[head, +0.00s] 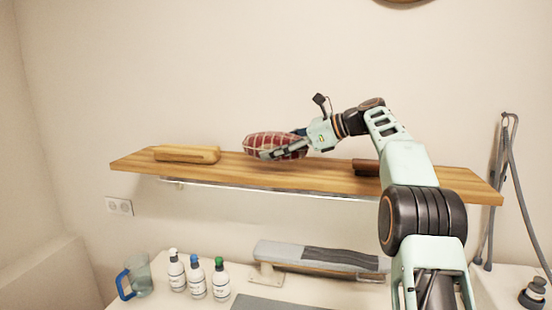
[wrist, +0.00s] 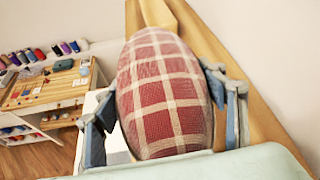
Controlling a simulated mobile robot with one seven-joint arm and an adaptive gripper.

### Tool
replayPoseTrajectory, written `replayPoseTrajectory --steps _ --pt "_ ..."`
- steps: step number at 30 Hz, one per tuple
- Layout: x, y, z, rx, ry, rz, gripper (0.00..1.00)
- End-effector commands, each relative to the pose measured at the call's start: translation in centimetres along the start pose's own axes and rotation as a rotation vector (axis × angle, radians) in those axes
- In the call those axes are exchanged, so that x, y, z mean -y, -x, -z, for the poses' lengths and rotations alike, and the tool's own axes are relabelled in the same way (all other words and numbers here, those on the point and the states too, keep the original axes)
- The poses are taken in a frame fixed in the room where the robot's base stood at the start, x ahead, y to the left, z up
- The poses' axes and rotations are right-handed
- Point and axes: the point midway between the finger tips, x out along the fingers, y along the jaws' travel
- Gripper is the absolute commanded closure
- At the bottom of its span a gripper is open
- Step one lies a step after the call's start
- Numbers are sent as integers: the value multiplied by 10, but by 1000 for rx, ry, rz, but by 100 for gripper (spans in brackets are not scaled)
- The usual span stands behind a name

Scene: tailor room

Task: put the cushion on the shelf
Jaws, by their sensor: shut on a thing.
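The cushion (head: 272,144) is red with a pale check pattern and a rounded, oblong shape. My gripper (head: 280,150) is shut on it, with a finger along each side, as the wrist view shows for the cushion (wrist: 165,95) and gripper (wrist: 165,100). The shelf (head: 230,170) is a long wooden board on the wall. The cushion is at the shelf's middle, over or at its top surface; I cannot tell whether it touches the wood. The shelf also shows behind the cushion in the wrist view (wrist: 205,45).
A wooden block (head: 187,154) lies on the shelf's left part, and a dark brown object (head: 366,167) lies right of the cushion, partly behind my arm. Below are several bottles (head: 197,277), a blue-handled jug (head: 136,277) and a grey padded board (head: 320,257). Bare shelf shows between block and cushion.

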Motion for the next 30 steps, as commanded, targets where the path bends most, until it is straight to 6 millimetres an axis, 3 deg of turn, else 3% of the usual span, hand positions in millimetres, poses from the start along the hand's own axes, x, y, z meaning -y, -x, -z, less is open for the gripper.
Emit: replayPoseTrajectory --steps 9,23,24,28,30 --pt "0 -11 30 1 -1 0 82" --pt "0 -14 36 2 0 2 82" --pt "0 -14 38 -1 -1 1 31" --pt "0 -14 38 -1 -1 1 17" --pt "0 -14 38 -1 -1 1 17"
